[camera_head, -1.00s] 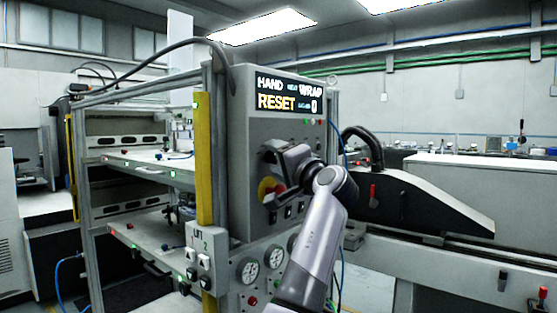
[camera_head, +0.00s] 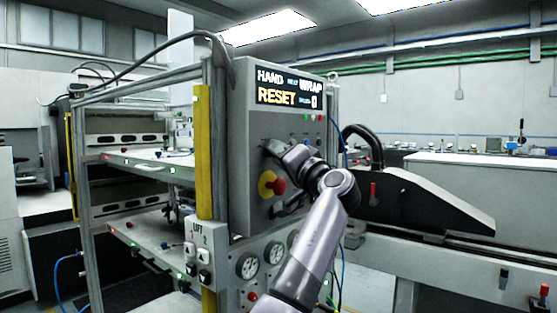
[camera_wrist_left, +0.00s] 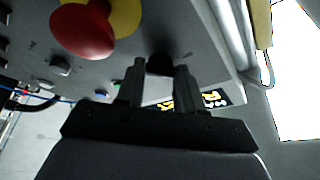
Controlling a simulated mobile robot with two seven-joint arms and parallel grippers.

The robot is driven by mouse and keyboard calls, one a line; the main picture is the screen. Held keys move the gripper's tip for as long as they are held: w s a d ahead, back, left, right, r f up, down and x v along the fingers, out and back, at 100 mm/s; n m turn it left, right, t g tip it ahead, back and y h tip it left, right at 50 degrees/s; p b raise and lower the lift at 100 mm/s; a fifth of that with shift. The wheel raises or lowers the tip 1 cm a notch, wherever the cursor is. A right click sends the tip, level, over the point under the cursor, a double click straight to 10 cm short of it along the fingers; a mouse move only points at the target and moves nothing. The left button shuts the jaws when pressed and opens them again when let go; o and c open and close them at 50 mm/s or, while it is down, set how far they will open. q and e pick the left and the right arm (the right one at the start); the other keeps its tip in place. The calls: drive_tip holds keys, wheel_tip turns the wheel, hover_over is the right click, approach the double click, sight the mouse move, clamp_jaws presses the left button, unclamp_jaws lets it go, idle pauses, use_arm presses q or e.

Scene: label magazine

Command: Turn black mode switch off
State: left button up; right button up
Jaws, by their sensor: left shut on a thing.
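The grey control panel (camera_head: 255,135) faces right of centre in the head view. My left gripper (camera_head: 270,150) is against the panel's upper part, below the display, and covers the switch in that view. In the left wrist view the two dark fingers of my left gripper (camera_wrist_left: 160,76) are closed around the black mode switch (camera_wrist_left: 159,63), a small dark knob on the panel. Which way the knob points cannot be told. My right gripper is not in view.
A red emergency stop button (camera_head: 279,186) on a yellow disc sits just below my left gripper; it is large in the left wrist view (camera_wrist_left: 82,30). The lit display (camera_head: 289,90) reads HAND, WRAP and RESET. Gauges (camera_head: 247,267) sit lower. A yellow post (camera_head: 203,150) stands left.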

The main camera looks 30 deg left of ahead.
use_arm(q)
drive_tip(key=n+g+y, duration=0.1)
drive_tip(key=n, duration=0.2)
drive_tip(key=n+g+y, duration=0.1)
drive_tip(key=n, duration=0.2)
drive_tip(key=shift+w+f+n+b, duration=0.15)
drive_tip(key=shift+n+b, duration=0.15)
drive_tip(key=shift+n+g, duration=0.4)
drive_tip(key=o, duration=1)
drive_tip(key=shift+o, duration=0.2)
drive_tip(key=shift+d, duration=0.1)
drive_tip(key=b+v, duration=0.1)
drive_tip(key=v, duration=0.6)
drive_tip(key=shift+f, duration=0.15)
